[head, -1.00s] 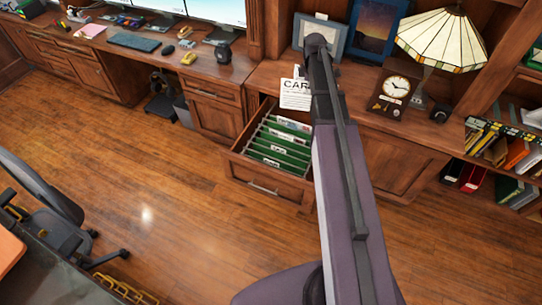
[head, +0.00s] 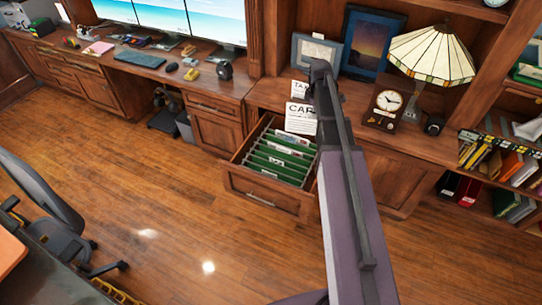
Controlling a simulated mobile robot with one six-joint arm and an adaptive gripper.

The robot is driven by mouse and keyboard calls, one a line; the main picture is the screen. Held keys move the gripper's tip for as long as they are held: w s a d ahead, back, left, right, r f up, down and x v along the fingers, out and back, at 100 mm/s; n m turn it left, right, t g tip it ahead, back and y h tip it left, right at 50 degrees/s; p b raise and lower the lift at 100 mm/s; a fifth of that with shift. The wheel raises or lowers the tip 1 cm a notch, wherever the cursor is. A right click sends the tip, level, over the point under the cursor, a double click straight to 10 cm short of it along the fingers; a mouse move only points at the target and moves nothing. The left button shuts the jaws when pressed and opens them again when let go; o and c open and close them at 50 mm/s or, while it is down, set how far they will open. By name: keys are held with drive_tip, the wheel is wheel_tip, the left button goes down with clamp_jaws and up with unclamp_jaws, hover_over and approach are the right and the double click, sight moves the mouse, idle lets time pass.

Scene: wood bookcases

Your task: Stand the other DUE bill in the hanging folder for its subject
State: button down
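A white paper headed "CAR" (head: 300,118) stands upright above the back of the open drawer (head: 262,190), left of my arm; its right edge is hidden by the arm. I cannot tell what supports it. A second white paper headed "TAX" (head: 299,89) shows behind and above it, also partly covered by my arm. Several green hanging folders (head: 279,163) with white tabs fill the drawer; the tab writing is too small to read. My gripper is hidden behind my arm. Whether it holds the "CAR" paper is not visible.
A desk with monitors is at the left, a chair (head: 42,205) at lower left. The floor (head: 160,205) before the drawer is open.

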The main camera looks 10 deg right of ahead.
drive_tip(key=w+a+f+m+b, duration=0.1)
drive_tip(key=a+f+b, duration=0.4)
drive_tip(key=f+b, duration=0.5)
drive_tip(key=w+a+f+b, duration=0.4)
drive_tip(key=f+b, duration=0.6)
drive_tip(key=w+a+f+m+b, duration=0.1)
drive_tip(key=w+a+f+b, duration=0.2)
drive_tip(key=f+b, duration=0.7)
drive_tip(key=shift+w+a+m, duration=0.2)
drive_tip(key=shift+a+m, duration=0.1)
drive_tip(key=shift+a, duration=1)
drive_tip(key=shift+f, duration=0.1)
drive_tip(key=shift+f, duration=0.1)
wheel_tip(320, 180, down, 9)
drive_tip(key=b, duration=0.9)
drive_tip(key=shift+f+b, duration=0.15)
drive_tip(key=shift+b, duration=0.15)
drive_tip(key=c, duration=0.7)
unclamp_jaws()
